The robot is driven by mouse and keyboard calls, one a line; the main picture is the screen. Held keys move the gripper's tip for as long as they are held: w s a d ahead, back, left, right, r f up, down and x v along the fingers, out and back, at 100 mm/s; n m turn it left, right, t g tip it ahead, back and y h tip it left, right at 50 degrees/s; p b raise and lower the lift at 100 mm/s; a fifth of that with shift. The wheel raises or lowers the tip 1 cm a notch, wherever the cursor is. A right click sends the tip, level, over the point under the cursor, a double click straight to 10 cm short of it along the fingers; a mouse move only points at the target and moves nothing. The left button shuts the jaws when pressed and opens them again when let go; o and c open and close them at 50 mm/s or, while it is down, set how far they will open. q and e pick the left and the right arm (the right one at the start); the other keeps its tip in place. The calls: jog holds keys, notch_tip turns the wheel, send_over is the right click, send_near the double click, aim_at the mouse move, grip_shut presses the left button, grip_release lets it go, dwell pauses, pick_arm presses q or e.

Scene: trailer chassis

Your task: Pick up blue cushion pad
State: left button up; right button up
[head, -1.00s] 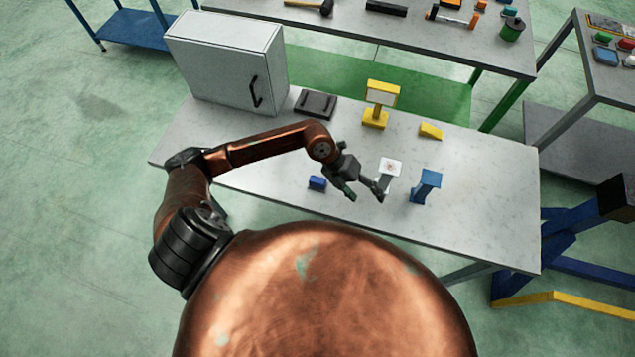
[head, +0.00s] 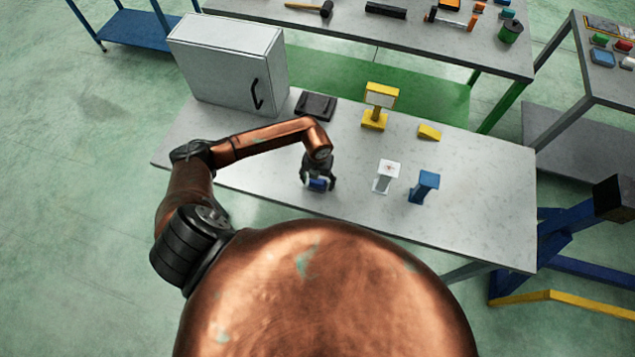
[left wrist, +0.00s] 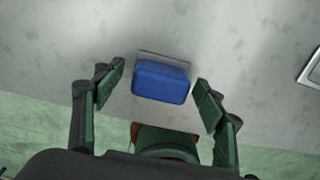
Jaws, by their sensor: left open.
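The blue cushion pad (head: 317,184) lies on the grey table near its front edge. It also shows in the left wrist view (left wrist: 161,82), a rounded blue block with a thin grey strip along its far side. My left gripper (head: 318,186) is over the pad, pointing down. In the left wrist view the left gripper (left wrist: 158,92) is open, one finger on each side of the pad with a gap to both. Whether the fingertips are down at the pad's height I cannot tell. My right gripper is not in view.
A white-topped stand (head: 386,176) and a blue stand (head: 424,187) are to the right on the table. A yellow stand (head: 375,118), a yellow wedge (head: 429,132), a black tray (head: 315,106) and a grey cabinet (head: 228,65) stand farther back.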

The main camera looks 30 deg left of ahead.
pick_arm(q)
jog(key=shift+f, duration=0.25)
jog(key=shift+c, duration=0.7)
jog(key=c, duration=1.2)
jog(key=shift+r, duration=0.1)
jog(key=shift+w+r+b, duration=0.1)
jog(key=shift+r+b, duration=0.2)
jog(key=shift+r, duration=0.2)
jog(key=s+d+r+b, duration=0.1)
jog(key=s+d+r, duration=0.1)
jog(key=s+r, duration=0.2)
jog(key=s+d+r+b, duration=0.1)
jog(key=s+r, duration=0.3)
jog(key=s+d+r+b, duration=0.1)
jog(key=s+d+r, duration=0.1)
jog(key=s+r, duration=0.2)
jog(key=shift+s+d+b, duration=0.3)
jog(key=shift+s+b, duration=0.1)
jog(key=shift+s, duration=0.1)
